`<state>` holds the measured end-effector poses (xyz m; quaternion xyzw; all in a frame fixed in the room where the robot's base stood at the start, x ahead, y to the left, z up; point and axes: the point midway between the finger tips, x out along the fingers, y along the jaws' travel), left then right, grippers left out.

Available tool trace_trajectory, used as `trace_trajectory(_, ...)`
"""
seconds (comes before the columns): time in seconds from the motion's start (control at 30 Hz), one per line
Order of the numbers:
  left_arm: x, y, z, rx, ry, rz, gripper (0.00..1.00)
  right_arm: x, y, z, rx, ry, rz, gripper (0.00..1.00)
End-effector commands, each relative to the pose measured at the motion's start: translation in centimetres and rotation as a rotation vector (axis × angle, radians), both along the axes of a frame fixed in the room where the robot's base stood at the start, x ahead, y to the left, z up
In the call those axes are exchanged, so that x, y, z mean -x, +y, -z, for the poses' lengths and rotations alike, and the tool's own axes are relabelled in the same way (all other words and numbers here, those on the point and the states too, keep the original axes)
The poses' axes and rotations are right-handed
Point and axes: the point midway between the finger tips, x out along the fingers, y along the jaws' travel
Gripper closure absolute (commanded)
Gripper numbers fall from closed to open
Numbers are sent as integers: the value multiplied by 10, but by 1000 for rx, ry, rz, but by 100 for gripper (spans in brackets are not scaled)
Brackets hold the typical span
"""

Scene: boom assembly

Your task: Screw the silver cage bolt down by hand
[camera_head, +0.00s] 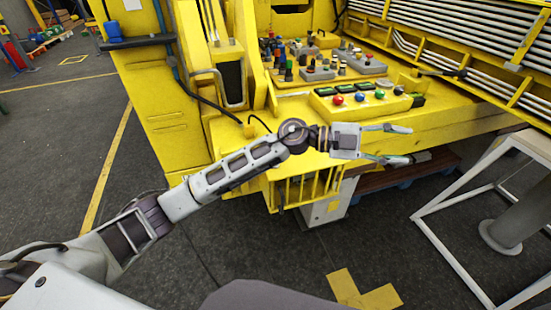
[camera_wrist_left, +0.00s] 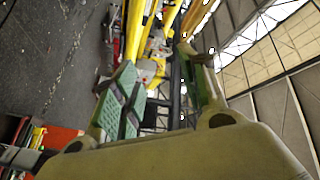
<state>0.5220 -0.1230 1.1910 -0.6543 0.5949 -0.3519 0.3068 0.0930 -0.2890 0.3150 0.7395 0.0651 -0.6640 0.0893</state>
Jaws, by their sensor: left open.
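My left gripper (camera_head: 402,145) is open, with its two fingers apart and pointing right, just in front of the yellow machine's control shelf. In the left wrist view the two fingers of the left gripper (camera_wrist_left: 162,80) stand apart, and I see nothing held between them. A yellow barred cage (camera_head: 312,190) hangs below the machine's front edge, below and left of the gripper. I cannot make out the silver cage bolt in either view. My right gripper is not in view.
The control panel (camera_head: 362,99) with coloured buttons lies behind the gripper. Several small knobs and parts (camera_head: 320,62) crowd the shelf further back. A white-framed table (camera_head: 527,142) stands at the right.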

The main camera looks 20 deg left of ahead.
Motion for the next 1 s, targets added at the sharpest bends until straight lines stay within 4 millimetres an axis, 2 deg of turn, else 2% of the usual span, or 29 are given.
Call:
trace_trajectory(0.27, -2, 10, 42, -313, -30, 117, 57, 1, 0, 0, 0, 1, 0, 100)
trace_trajectory(0.47, -13, 36, 72, -558, -22, 153, 57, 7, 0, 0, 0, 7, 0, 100)
trace_trajectory(0.73, -40, 95, 101, -902, 29, 133, 57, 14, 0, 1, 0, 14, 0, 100)
trace_trajectory(1.0, -73, 177, 105, -1241, 123, 27, 57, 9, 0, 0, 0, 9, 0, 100)
